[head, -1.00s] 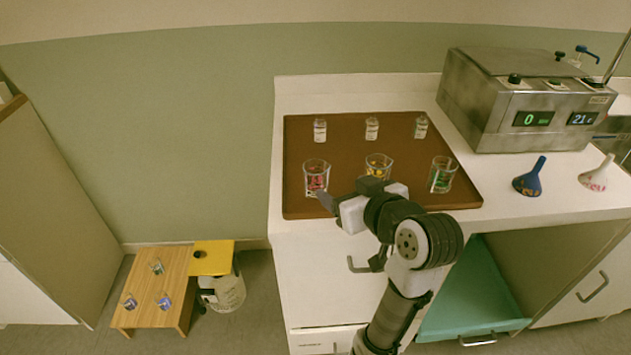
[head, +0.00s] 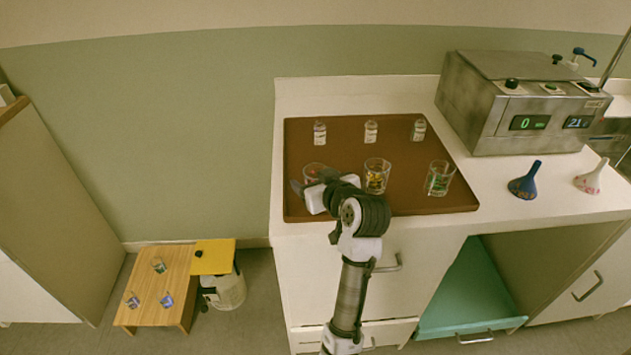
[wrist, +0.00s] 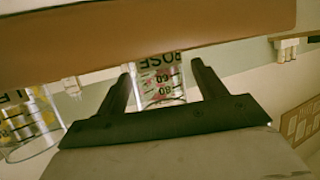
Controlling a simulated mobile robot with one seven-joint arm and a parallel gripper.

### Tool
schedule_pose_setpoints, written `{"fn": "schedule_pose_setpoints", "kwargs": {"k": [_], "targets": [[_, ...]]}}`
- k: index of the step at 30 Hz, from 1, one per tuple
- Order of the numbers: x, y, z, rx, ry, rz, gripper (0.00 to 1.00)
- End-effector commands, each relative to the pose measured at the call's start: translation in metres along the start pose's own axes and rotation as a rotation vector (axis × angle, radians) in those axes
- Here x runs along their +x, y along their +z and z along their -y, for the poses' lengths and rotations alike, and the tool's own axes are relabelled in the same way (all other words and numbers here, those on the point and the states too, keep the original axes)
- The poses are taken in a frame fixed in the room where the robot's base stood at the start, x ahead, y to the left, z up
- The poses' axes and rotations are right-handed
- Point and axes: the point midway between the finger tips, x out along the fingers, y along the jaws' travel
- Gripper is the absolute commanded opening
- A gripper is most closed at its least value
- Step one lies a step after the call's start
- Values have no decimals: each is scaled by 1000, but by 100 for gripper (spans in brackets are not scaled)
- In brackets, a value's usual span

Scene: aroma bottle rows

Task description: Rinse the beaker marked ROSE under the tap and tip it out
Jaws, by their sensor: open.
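The ROSE beaker (wrist: 158,85) appears in the wrist view, with its lettering and scale upside down in the picture. It stands between the spread fingers of my gripper (wrist: 161,88), which is open; I cannot tell whether a finger touches the glass. In the head view this is the left beaker (head: 312,168) of a front row on the brown tray (head: 345,150), and my gripper (head: 310,188) largely hides it. A beaker with yellow (head: 376,176) and a beaker with green (head: 439,178) stand to its right.
Small bottles (head: 371,132) stand at the tray's back. A low wooden table (head: 150,285) with small beakers and a yellow-topped bin (head: 227,290) are lower left.

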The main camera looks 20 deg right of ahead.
Motion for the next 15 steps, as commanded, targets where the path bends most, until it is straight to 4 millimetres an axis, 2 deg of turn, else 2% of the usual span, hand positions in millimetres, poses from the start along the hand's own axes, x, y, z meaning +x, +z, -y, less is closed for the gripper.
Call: {"fn": "schedule_pose_setpoints", "kwargs": {"k": [6,15], "targets": [[2,1,0,0,0,0,70],[1,0,0,0,0,0,32]]}}
